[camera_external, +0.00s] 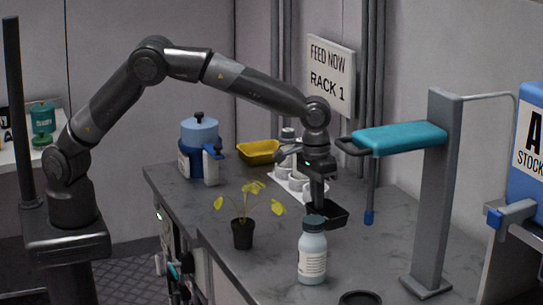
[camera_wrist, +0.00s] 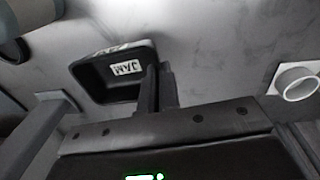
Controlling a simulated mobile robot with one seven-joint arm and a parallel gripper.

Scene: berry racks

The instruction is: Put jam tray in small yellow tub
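The jam tray (camera_external: 335,217) is a small black open tray on the right part of the grey counter, below my gripper. In the wrist view the tray (camera_wrist: 90,75) shows a white label reading JAM. My gripper (camera_external: 317,201) points down at the tray's edge. In the wrist view its fingers (camera_wrist: 158,68) are close together, with the tray's side wall between them. I cannot tell whether the tray touches the counter. The small yellow tub (camera_external: 259,152) stands at the back of the counter, left of and behind my gripper; its inside looks empty.
A white rack with cups (camera_external: 291,183) stands just behind my gripper. A potted plant (camera_external: 243,232) and a capped bottle (camera_external: 312,255) stand in front. A blue-lidded container (camera_external: 199,135) is left of the tub. A teal-topped stand (camera_external: 400,138) rises at right.

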